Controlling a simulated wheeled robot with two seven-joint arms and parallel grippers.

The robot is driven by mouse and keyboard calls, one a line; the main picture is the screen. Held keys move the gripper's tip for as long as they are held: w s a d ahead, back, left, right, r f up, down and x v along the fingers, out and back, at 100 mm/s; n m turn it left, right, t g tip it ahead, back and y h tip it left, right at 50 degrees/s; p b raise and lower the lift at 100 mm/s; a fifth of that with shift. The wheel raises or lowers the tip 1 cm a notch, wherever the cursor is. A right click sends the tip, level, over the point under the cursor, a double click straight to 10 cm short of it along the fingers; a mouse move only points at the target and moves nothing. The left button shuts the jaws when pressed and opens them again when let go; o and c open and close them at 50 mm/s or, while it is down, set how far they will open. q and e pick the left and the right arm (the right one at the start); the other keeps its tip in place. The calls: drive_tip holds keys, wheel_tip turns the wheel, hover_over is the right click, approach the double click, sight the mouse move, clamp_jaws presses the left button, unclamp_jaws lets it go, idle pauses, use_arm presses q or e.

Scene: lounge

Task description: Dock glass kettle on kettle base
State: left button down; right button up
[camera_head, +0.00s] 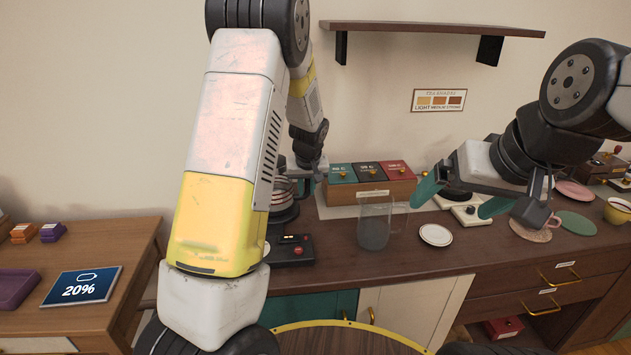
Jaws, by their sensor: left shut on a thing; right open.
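A clear glass vessel (374,232), which looks like the glass kettle, stands upright on the counter with its handle on the right. Its lower part looks grey. A low black unit with red controls (291,250) sits left of it; I cannot tell whether this is the kettle base.
A small white saucer (436,235) lies right of the glass vessel. A white panel (466,213) is behind it. A wooden box with green, black and red tops (371,187) stands at the back.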

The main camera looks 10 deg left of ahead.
use_arm(q)
drive_tip(key=shift+f, duration=0.4)
drive_tip(key=c, duration=1.6)
unclamp_jaws()
drive_tip(key=shift+f, duration=0.1)
drive_tip(key=v, duration=1.1)
